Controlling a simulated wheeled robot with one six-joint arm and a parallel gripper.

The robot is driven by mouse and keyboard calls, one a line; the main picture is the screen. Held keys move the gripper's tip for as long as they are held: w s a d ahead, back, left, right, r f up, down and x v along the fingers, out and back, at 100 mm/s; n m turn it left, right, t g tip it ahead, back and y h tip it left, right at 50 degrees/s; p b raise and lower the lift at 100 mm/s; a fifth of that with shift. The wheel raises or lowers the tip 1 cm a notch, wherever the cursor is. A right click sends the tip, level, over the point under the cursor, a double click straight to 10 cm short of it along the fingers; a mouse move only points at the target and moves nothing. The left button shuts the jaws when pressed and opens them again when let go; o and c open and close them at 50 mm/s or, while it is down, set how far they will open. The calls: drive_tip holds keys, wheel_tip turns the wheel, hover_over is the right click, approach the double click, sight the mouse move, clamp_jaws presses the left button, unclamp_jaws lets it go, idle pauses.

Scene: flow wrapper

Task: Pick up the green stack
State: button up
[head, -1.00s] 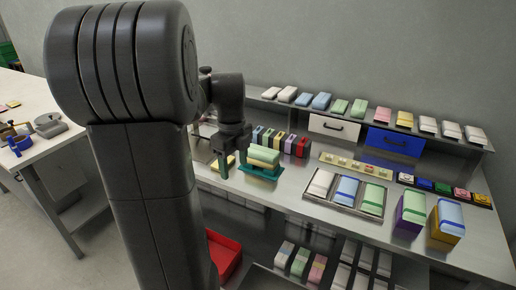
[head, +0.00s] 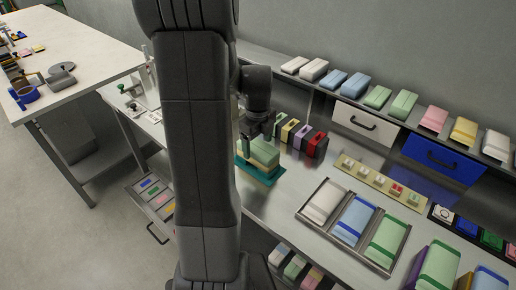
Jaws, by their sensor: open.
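A light green stack (head: 263,151) with a yellowish layer lies on a teal stand (head: 268,176) on the steel bench, just right of my arm. My gripper (head: 258,130) is open and points down, at or just above the stack's back edge in this view. I cannot tell whether it touches the stack, and my arm hides part of both. Another green stack (head: 387,240) lies in the right compartment of a metal tray, beside a blue one (head: 354,220) and a white one (head: 325,200). Two pale green stacks (head: 378,97) (head: 402,105) are on the back shelf.
Colored upright holders (head: 305,138) stand close behind the teal stand. A beige strip with small blocks (head: 380,184) lies behind the tray. A white drawer (head: 368,122) and a blue drawer (head: 440,157) sit under the shelf. A white table (head: 85,55) is at left.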

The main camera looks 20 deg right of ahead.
sight(258, 146)
drive_tip(key=shift+f, duration=0.6)
drive_tip(key=c, duration=1.1)
drive_tip(key=shift+r, duration=0.1)
wheel_tip(258, 146, up, 10)
drive_tip(key=shift+f, duration=0.1)
